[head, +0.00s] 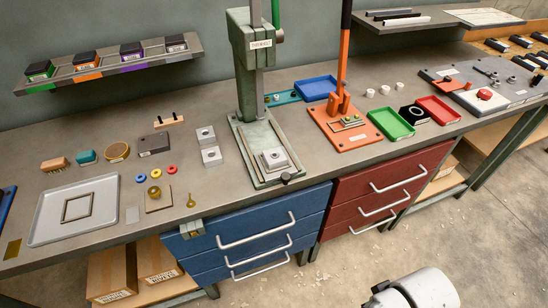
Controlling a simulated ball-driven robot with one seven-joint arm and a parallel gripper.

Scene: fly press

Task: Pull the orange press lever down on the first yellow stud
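The orange press (352,138) stands on the bench right of the big green press. Its lever (343,65) is orange below and black above. It stands nearly upright, and its top is cut off by the picture's edge. A small fixture sits on the orange base, too small to tell whether a stud is in it. Small round yellow pieces (155,174) lie on the left part of the bench, one on a brown plate (158,199). I cannot tell which is the first yellow stud. My gripper is not visible; only a white part of my arm shows at the bottom right.
The green press (248,105) stands close left of the orange one. A blue tray (315,88) lies behind it; a green tray (390,123) and a red tray (438,109) lie to its right. Blue drawers (240,235) and red drawers (380,190) have protruding handles. Floor in front is open.

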